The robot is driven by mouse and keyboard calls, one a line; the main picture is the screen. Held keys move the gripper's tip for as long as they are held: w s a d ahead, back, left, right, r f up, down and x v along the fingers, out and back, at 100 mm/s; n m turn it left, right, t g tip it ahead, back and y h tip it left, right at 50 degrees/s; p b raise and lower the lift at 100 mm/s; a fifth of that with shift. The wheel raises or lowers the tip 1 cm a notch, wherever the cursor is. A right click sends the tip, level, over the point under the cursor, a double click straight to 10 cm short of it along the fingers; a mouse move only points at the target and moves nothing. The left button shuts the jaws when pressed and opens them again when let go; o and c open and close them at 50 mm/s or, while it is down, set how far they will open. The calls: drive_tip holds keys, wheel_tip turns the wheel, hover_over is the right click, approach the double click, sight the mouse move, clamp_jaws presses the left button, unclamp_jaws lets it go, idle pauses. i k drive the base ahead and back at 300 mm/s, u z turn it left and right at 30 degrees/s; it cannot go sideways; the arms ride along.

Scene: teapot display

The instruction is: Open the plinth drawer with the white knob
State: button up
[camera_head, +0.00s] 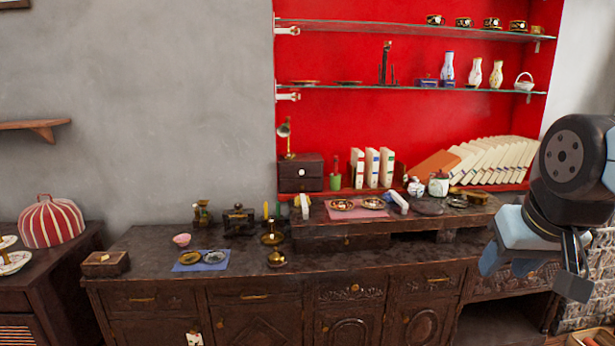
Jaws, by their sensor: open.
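A small dark wooden plinth (289,187) stands on the sideboard against the left end of the red shelf back. Its front has a drawer with a small white knob (303,171). The drawer looks shut. A brass lamp-like piece (285,140) stands on top of the plinth. My gripper (532,272) hangs at the right side of the view, open and empty. It is well to the right of the plinth and apart from it, over the right part of the sideboard.
A raised wooden shelf (340,228) on the sideboard (150,256) holds dishes and white items. A green cup (336,183) and upright books (372,167) stand right of the plinth. Brass pieces (272,239) stand in front. Glass shelves (420,88) with vases hang above.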

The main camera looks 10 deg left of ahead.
sight(298, 170)
drive_tip(key=z, duration=0.1)
drive_tip(key=i, duration=1)
drive_tip(key=u, duration=0.1)
